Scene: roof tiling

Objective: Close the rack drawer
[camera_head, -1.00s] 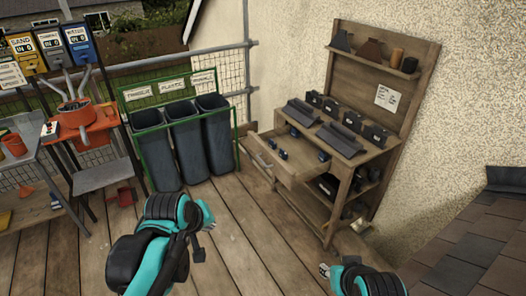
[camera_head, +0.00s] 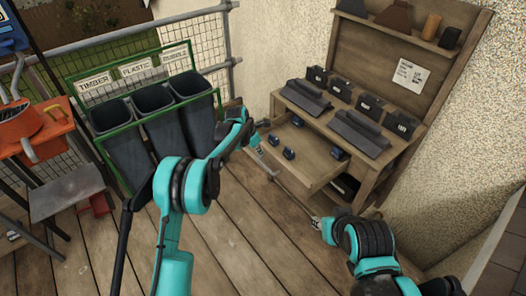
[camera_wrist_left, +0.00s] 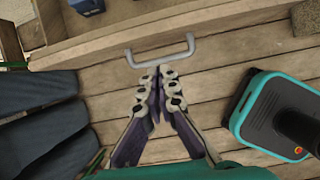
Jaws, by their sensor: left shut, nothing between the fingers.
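The wooden rack drawer (camera_head: 310,172) is pulled out from the workbench rack (camera_head: 385,178) in the head view, with several small dark-blue items inside. In the left wrist view the drawer front (camera_wrist_left: 230,43) crosses the top, with a grey bar handle (camera_wrist_left: 188,52) on it. My left gripper (camera_head: 259,148) is beside the drawer front in the head view. In the left wrist view my left gripper's fingertips (camera_wrist_left: 157,73) are together and empty, pointing at the middle of the handle. My right gripper (camera_head: 316,223) is low in front of the rack, too small to read.
Dark bins in a green frame (camera_head: 150,122) stand left of the drawer. Tiles and black boxes (camera_head: 368,105) lie on the rack top. Plank floor (camera_head: 250,240) is open before the rack.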

